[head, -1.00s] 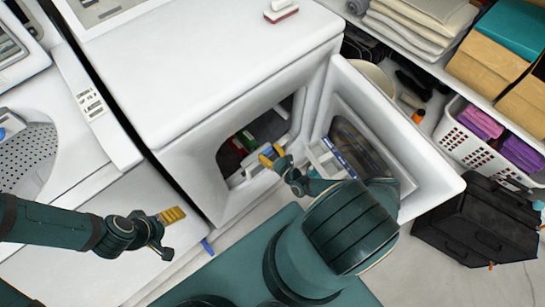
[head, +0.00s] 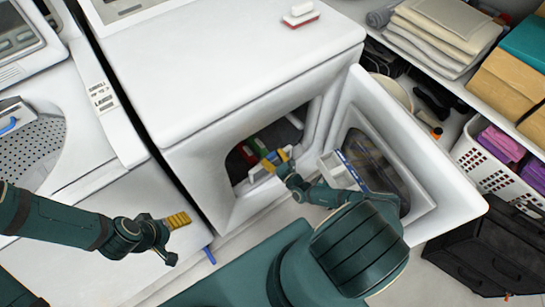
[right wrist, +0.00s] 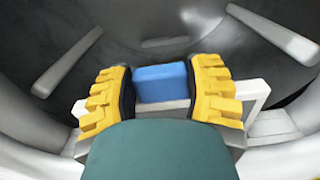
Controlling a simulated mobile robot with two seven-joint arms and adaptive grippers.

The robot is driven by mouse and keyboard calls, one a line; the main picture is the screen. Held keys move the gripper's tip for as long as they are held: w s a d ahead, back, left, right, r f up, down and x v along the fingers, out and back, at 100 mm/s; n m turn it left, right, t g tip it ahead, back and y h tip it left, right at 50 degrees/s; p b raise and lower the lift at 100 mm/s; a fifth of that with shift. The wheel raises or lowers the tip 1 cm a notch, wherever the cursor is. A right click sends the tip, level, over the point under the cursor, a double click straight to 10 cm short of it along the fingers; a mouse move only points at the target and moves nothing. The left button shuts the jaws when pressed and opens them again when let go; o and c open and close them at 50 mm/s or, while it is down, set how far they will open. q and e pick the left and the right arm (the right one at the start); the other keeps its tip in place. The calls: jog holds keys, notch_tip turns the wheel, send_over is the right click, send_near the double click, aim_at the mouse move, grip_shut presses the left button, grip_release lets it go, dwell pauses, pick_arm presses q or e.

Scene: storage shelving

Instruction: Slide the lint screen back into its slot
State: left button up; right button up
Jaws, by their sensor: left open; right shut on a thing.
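My right gripper (head: 277,161) is at the dryer's open front (head: 250,190), in the lower part of the round door opening. It is shut on a blue block (right wrist: 162,83), apparently the lint screen's handle, which sits between the yellow fingers in the right wrist view (right wrist: 165,95). A white frame (right wrist: 253,94) shows behind and beside the fingers. I cannot tell whether it is the screen or its slot, nor how deep the screen sits. The green wrist part hides what lies below. My left gripper (head: 178,222) is open and empty, in front of the left machine.
The dryer door (head: 455,185) stands open at the right, close to my right arm. A white divided piece with a blue edge (head: 340,170) shows beside it. Red and green things (head: 258,147) lie in the drum. A basket (head: 480,160) and black case (head: 480,250) stand at right.

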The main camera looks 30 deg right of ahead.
jog(key=o, duration=1.3)
jog(key=shift+s, duration=0.1)
jog(key=s, duration=0.8)
jog(key=s+d, duration=0.1)
jog(key=s, duration=0.2)
jog(key=shift+s, duration=0.4)
jog(key=shift+a, duration=0.1)
